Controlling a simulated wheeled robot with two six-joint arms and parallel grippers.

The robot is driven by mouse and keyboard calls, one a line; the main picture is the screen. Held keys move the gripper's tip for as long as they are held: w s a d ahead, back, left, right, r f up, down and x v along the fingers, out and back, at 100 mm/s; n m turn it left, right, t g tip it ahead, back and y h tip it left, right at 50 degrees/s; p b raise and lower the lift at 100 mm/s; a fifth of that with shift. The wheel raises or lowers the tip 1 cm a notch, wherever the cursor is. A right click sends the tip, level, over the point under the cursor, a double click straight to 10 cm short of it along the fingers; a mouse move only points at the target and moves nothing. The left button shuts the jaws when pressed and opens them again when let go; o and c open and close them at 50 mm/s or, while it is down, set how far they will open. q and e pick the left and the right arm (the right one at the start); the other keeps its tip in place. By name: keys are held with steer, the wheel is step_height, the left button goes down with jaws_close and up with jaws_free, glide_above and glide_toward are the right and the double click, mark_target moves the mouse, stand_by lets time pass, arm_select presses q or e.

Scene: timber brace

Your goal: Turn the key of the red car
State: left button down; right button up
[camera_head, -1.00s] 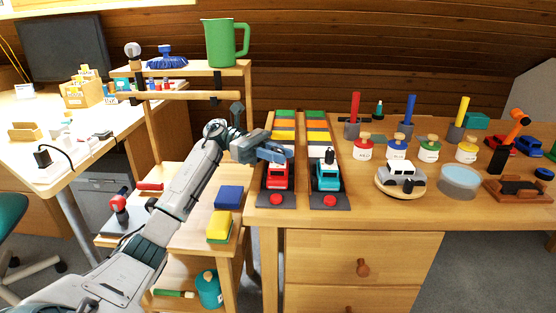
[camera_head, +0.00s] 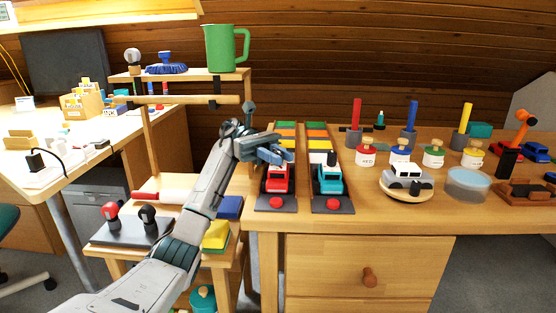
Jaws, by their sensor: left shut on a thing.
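The red car (camera_head: 278,183) sits on the left dark track (camera_head: 268,203), near its front end, with a red button in front of it. My left gripper (camera_head: 275,158) is over the rear top of the red car, shut on the car's key. The key itself is hidden by the fingers. A teal car (camera_head: 329,181) stands on the right track beside it, with a dark key (camera_head: 331,159) upright on top. My right gripper is not in view.
A silver car on a round wooden stand (camera_head: 407,182) and a pale blue round dish (camera_head: 467,184) are to the right. Labelled jars and coloured posts stand behind. A green jug (camera_head: 222,48) is on the shelf at left.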

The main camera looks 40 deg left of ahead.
mark_target(278, 151)
arm_select(q)
steer(key=c, duration=1.4)
jaws_free()
steer(key=shift+o, duration=0.2)
steer(key=shift+r, duration=0.1)
steer(key=shift+r, duration=0.35)
step_height(278, 151, up, 3)
steer(key=shift+r+p, duration=0.1)
steer(key=shift+p, duration=0.6)
steer(key=s+d, duration=0.8)
steer(key=s, duration=0.5)
steer(key=shift+s+d+r+p, duration=0.25)
steer(key=shift+d+r+p, duration=0.05)
steer(key=shift+r+p, duration=0.1)
